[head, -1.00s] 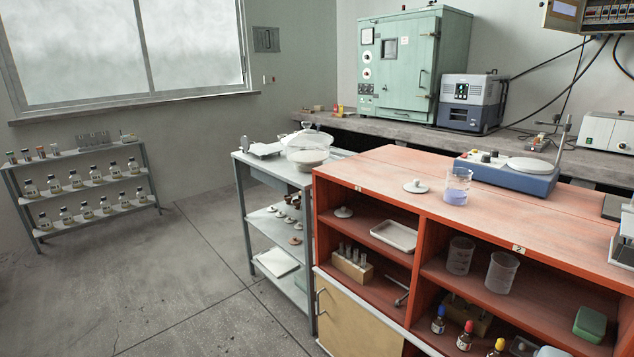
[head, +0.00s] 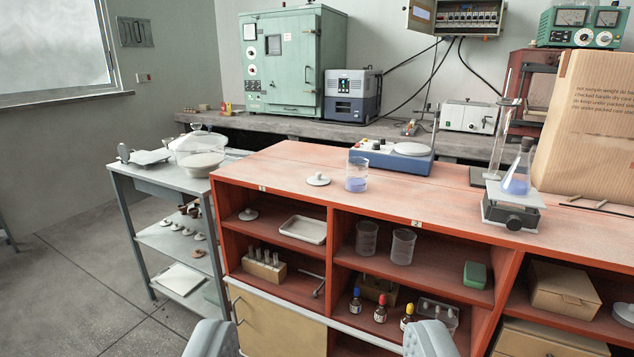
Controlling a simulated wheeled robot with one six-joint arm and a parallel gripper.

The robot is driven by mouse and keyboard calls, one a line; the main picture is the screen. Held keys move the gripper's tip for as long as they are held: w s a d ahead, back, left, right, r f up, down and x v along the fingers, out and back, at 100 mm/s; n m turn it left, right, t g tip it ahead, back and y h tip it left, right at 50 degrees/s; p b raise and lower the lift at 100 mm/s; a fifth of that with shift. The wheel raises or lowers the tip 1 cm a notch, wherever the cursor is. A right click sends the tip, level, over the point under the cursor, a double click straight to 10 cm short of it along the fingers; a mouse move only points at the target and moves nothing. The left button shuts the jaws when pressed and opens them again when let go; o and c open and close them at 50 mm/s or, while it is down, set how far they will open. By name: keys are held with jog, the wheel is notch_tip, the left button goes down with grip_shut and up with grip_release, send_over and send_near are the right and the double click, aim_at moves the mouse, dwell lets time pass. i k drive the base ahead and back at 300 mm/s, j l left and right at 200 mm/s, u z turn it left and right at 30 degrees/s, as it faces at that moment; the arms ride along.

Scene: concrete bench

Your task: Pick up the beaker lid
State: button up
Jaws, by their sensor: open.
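A small white round lid with a knob (head: 318,180) lies flat on the red-orange cabinet top, near its front left edge. Just right of it, apart, stands a glass beaker (head: 357,175) with pale blue-violet liquid and no lid on it.
A blue stirrer (head: 392,160) stands behind the beaker. A flask on a small jack (head: 513,195) and a cardboard box (head: 590,130) stand on the right. A grey trolley (head: 125,178) with a glass vessel is at left. The cabinet top (head: 440,197) is clear between beaker and jack.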

aim_at(318, 180)
jog(key=i+j+u, duration=0.15)
jog(key=i, duration=0.6)
jog(key=i+j+u, duration=0.1)
jog(key=i, duration=0.65)
